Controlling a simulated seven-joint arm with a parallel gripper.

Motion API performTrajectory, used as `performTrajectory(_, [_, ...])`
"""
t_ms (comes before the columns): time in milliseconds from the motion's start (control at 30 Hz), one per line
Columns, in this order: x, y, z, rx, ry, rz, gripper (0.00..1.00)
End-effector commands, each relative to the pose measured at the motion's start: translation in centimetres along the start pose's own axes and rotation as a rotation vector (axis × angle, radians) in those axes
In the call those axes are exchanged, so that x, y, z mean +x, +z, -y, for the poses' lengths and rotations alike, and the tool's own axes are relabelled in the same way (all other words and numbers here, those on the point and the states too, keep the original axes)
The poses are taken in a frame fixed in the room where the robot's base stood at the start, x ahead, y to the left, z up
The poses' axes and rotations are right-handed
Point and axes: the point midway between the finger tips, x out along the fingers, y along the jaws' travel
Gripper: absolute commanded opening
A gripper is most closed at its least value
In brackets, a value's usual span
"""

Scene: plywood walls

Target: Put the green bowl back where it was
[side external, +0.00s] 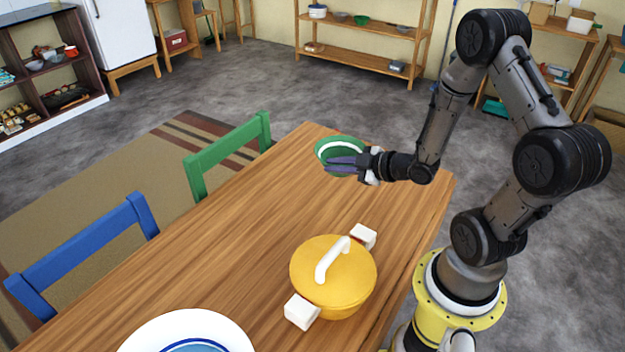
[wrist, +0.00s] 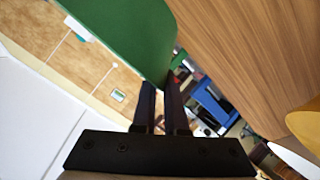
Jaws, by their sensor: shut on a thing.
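The green bowl (side external: 325,145) has a white band inside and is at the far end of the wooden table in the side external view. In the wrist view the bowl (wrist: 125,35) fills the upper middle as a large green surface. My gripper (side external: 335,165) is shut on the bowl's near edge, with its dark fingers across it. In the wrist view the fingers (wrist: 166,95) meet the bowl's lower edge. The bowl looks tilted, with its inside partly facing the side camera. I cannot tell whether it touches the table.
A yellow pot (side external: 335,285) with a white lid handle and white side handles stands on the wooden table (side external: 230,235). A white plate (side external: 150,335) with a blue ring is at the near end. Green (side external: 228,150) and blue (side external: 85,245) chairs line the left side. The table's middle is clear.

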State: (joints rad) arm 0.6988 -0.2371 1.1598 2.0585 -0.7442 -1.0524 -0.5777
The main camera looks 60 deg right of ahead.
Motion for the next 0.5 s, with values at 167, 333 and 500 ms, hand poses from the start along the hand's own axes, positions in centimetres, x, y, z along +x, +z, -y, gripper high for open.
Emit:
performTrajectory(167, [4.4,1.0,-0.8,-0.001,-0.003,-0.002,0.0])
performTrajectory(333, [7.8,2.6,-0.6,0.002,-0.004,0.0,0.0])
performTrajectory(500, [10.2,4.0,-0.2,0.0,-0.002,-0.001,0.0])
